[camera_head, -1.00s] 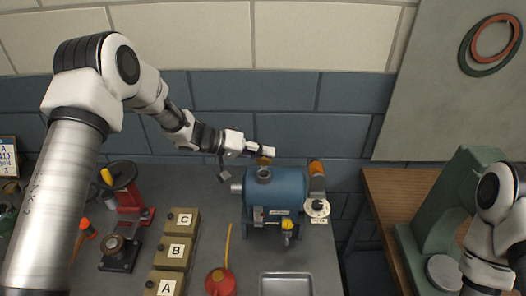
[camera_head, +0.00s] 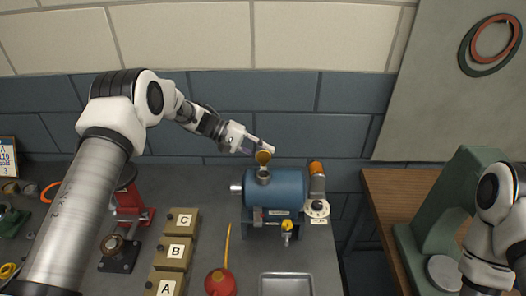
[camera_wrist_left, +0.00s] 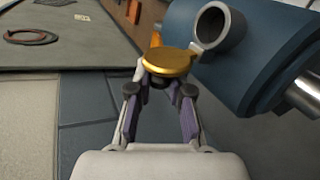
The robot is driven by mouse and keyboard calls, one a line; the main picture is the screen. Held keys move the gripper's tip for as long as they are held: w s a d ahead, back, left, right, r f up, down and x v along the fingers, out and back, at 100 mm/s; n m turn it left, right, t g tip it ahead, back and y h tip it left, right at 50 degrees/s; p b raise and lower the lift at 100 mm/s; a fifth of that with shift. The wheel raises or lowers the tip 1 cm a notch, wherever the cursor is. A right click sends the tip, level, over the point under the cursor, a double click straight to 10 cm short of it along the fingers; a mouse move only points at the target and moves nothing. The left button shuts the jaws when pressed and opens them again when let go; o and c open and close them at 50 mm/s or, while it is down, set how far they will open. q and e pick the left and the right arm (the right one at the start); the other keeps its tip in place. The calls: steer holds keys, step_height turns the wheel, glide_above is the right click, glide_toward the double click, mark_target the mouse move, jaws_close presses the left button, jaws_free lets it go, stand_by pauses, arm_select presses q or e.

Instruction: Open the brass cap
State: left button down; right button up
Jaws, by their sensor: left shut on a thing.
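The brass cap (camera_head: 263,157) is a gold disc at the top of the blue tank (camera_head: 280,187). It stands tilted up just above and behind the tank's short grey neck (camera_head: 264,175). In the left wrist view the cap (camera_wrist_left: 168,62) lies between my fingertips, beside the neck (camera_wrist_left: 214,24), whose round mouth is uncovered. My left gripper (camera_head: 258,149) reaches in from the left and is shut on the cap; it also shows in the left wrist view (camera_wrist_left: 166,80). My right arm is at the right edge, and its gripper is out of view.
Boxes marked A, B and C (camera_head: 181,220), a red oil can (camera_head: 220,282) and a metal tray (camera_head: 286,284) are in front. The wall is close behind.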

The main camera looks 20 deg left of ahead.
arm_select(q)
steer(key=shift+s+f, duration=0.1)
steer(key=shift+f, duration=0.1)
steer(key=c, duration=1.2)
jaws_free()
steer(key=shift+o, duration=0.7)
steer(key=shift+d, duration=0.1)
steer(key=shift+r, duration=0.1)
steer(key=v, duration=1.2)
